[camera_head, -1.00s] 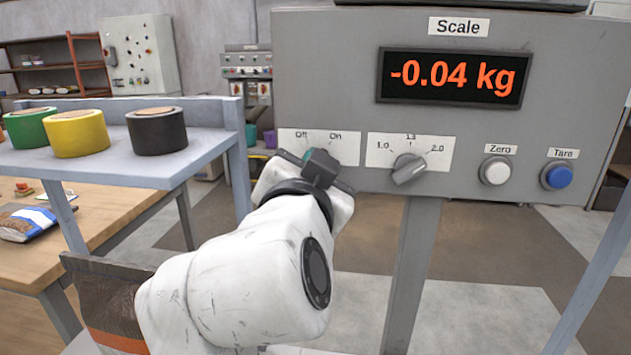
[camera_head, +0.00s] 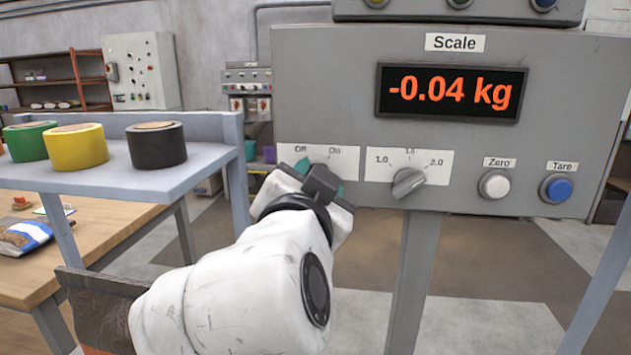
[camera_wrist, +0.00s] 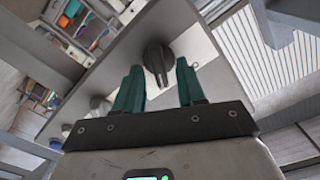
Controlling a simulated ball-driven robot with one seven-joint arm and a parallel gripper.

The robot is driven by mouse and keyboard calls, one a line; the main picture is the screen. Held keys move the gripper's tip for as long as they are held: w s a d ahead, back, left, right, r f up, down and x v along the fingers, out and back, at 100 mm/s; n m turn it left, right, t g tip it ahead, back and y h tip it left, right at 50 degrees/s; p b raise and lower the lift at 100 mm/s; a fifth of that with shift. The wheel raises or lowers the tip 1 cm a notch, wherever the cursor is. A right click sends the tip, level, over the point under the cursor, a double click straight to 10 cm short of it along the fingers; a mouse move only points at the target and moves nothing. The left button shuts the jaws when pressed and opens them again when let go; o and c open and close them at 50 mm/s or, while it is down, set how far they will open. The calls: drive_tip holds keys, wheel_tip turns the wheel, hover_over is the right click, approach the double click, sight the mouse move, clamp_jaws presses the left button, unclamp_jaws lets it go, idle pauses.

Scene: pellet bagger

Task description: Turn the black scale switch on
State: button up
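The black scale switch (camera_wrist: 157,62) is a round knob with a bar handle on the grey panel, seen in the wrist view. In the head view my arm hides it, below the Off/On label plate (camera_head: 318,155). My gripper (camera_wrist: 160,88) has two green fingers, spread apart, with the knob's handle between and just beyond their tips. I see no finger touching the knob. In the head view my gripper (camera_head: 316,180) is at the panel's lower left. The scale display (camera_head: 451,92) reads -0.04 kg.
A grey selector knob (camera_head: 408,183) sits right of the switch, then a white Zero button (camera_head: 494,185) and a blue Tare button (camera_head: 556,188). A shelf (camera_head: 105,177) with green, yellow and black tape rolls stands at left. The floor below the panel is open.

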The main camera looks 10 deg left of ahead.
drive_tip(key=s, duration=1)
drive_tip(key=shift+s+a+b, duration=0.15)
drive_tip(key=shift+s+b, duration=0.15)
drive_tip(key=shift+s, duration=0.1)
